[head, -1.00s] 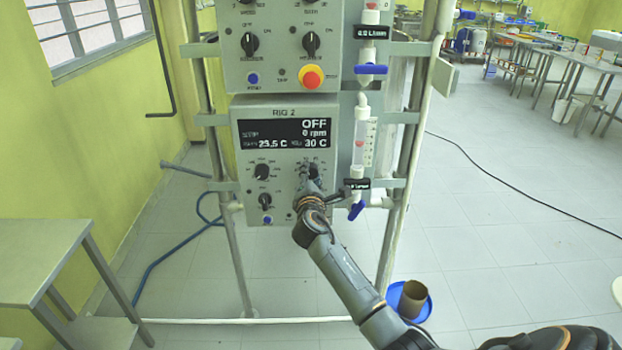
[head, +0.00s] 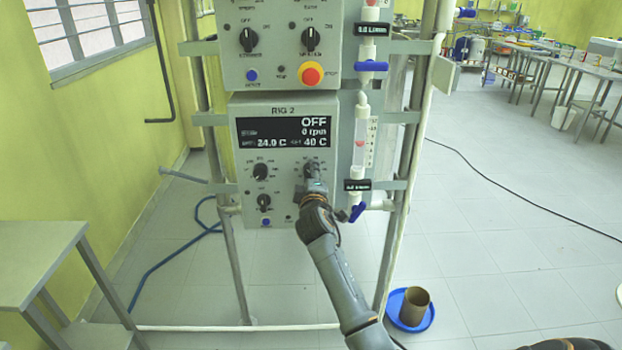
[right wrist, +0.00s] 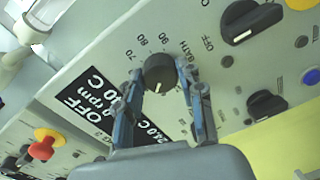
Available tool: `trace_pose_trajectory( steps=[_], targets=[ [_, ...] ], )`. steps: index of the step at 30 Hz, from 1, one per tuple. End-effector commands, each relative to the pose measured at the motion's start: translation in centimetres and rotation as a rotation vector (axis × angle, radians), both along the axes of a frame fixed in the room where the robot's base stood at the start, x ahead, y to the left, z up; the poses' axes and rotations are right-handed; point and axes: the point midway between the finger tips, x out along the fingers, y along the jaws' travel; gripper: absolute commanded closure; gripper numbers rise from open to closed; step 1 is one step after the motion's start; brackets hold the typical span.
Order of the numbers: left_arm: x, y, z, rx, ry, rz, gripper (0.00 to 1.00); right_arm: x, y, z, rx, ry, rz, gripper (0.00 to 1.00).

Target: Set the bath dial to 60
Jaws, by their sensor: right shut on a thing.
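The bath dial is a black knob (right wrist: 160,72) in the right wrist view, with "BATH" and the numbers 70, 80 and 90 beside it. My right gripper (right wrist: 159,84) is shut on it, one finger on each side. In the head view my right gripper (head: 313,176) covers most of the dial on the lower right of the RIG 2 panel (head: 240,190). The panel's display (head: 287,132) reads OFF, 0 rpm, 24.0 C and 40 C. My left gripper is not in view.
Other black knobs (head: 261,171) sit left of the gripper. A valve column with a blue handle (head: 356,212) is close on the right. A red stop button (head: 310,74) is on the upper panel. A blue dish (head: 427,318) with a brown cup is on the floor.

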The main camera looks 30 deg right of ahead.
Motion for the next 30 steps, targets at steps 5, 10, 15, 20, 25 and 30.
trace_pose_trajectory(
  steps=[5,10,15,20,25,30],
  targets=[
    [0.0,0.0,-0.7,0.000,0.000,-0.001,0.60,0.0,0.0,-0.2,0.148,-0.088,-0.001,0.94],
    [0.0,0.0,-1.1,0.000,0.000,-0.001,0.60,0.0,0.0,-0.3,0.285,-0.172,-0.001,0.94],
    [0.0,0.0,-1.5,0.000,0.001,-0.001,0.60,0.0,0.0,-0.3,0.424,-0.257,0.000,0.94],
    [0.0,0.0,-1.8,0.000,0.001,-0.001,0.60,0.0,0.0,-0.3,0.549,-0.334,-0.001,0.94],
    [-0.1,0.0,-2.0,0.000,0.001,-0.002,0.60,0.0,0.0,-0.3,0.669,-0.407,-0.001,0.94],
    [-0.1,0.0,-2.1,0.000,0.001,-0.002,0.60,0.0,0.0,-0.3,0.765,-0.465,-0.001,0.94]
  ],
)
